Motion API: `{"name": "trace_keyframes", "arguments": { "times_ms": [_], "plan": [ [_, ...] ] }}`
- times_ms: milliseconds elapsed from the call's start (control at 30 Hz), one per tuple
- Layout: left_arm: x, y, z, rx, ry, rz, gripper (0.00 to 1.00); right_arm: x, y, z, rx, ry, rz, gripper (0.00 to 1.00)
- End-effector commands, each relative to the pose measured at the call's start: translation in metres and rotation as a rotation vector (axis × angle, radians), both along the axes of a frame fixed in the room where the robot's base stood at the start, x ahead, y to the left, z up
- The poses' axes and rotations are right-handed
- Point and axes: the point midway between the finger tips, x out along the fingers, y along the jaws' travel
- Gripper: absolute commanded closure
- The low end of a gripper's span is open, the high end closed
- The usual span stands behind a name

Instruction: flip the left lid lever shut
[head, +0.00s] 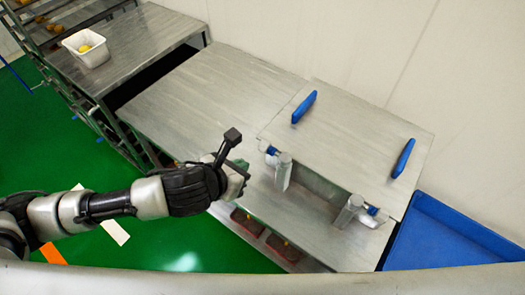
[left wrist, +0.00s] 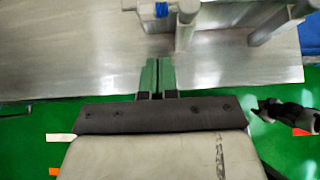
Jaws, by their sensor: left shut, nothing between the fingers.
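The left lid lever (head: 283,171) is a silver cylinder with a blue part beside it at the lid's front left corner. It also shows at the top middle of the left wrist view (left wrist: 185,25). The matching right lever (head: 350,210) is at the front right corner. The flat metal lid (head: 350,135) carries two blue handles. My left gripper (head: 242,168) is left of the left lever, apart from it. Its green fingers (left wrist: 157,75) are together and empty, pointing at the metal surface. A dark arm part, likely my right gripper (left wrist: 285,115), shows small; its fingers cannot be made out.
A bare metal table top (head: 200,95) lies left of the lid. A white bin (head: 86,48) with a yellow item stands on a farther table. A blue tray (head: 445,240) is at the right. Red containers (head: 247,222) sit below the front edge.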

Motion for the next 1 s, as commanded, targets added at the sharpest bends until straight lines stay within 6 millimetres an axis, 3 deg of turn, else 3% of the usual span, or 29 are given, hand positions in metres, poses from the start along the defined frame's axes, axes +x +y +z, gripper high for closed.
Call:
{"name": "trace_keyframes", "arguments": {
  "times_ms": [300, 500, 1000],
  "plan": [
    [0.039, -0.029, -0.037, -0.001, 0.002, 0.002, 1.0, 0.001, 0.001, 0.01, 0.001, -0.001, -0.001, 0.58],
    [0.06, -0.044, -0.041, -0.001, 0.0, 0.001, 1.0, 0.001, 0.001, 0.018, 0.001, -0.001, 0.0, 0.58],
    [0.07, -0.051, -0.044, -0.001, -0.001, 0.0, 1.0, 0.001, -0.003, 0.02, -0.004, -0.001, 0.002, 0.58]
  ]
}}
